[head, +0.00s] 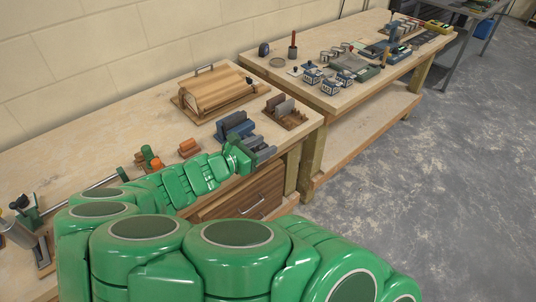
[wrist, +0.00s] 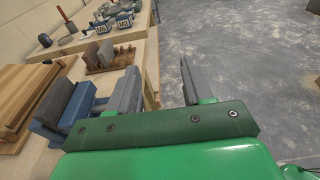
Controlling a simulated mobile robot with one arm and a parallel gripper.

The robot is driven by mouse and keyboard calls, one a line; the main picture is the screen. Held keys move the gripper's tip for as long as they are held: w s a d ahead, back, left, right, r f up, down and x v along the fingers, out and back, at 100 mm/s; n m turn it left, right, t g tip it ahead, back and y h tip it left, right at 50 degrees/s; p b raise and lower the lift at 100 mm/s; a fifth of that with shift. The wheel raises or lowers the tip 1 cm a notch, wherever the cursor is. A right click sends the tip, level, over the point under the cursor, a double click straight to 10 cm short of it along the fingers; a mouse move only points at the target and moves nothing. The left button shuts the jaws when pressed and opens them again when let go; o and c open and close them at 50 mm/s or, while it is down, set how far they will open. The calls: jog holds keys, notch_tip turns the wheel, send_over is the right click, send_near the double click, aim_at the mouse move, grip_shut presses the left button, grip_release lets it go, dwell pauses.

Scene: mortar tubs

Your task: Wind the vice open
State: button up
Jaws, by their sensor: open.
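A blue vice (head: 234,124) stands near the right front corner of the near bench; in the wrist view its blue body (wrist: 78,103) and a dark brown block (wrist: 53,101) beside it show at the left. Its handle cannot be made out. My gripper (head: 260,148) is just in front of the vice at the bench edge. In the wrist view my gripper (wrist: 158,85) has its two grey fingers apart, with bench edge and floor between them and nothing held. The left finger is close to the vice; I cannot tell whether they touch.
A wooden roll-top box (head: 216,92) and a small rack with upright blocks (head: 286,111) stand behind the vice. A wooden drawer (head: 245,195) is below the near bench. A second bench (head: 340,98) holds several small tubs. Grey floor (head: 430,190) is clear at right.

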jog(key=s+d+r, duration=0.2)
jog(key=s, duration=0.3)
jog(key=shift+s+r, duration=0.35)
dwell(0.4)
jog(key=a+f+g+y, duration=0.2)
jog(key=a+f+g, duration=0.2)
jog(key=a+f, duration=0.1)
notch_tip(320, 180, up, 2)
jog(key=g+y, duration=0.7)
jog(key=y, duration=0.2)
send_over(261, 146)
jog(key=shift+w+r, duration=0.2)
jog(key=shift+w, duration=0.1)
jog(key=shift+f, duration=3.9)
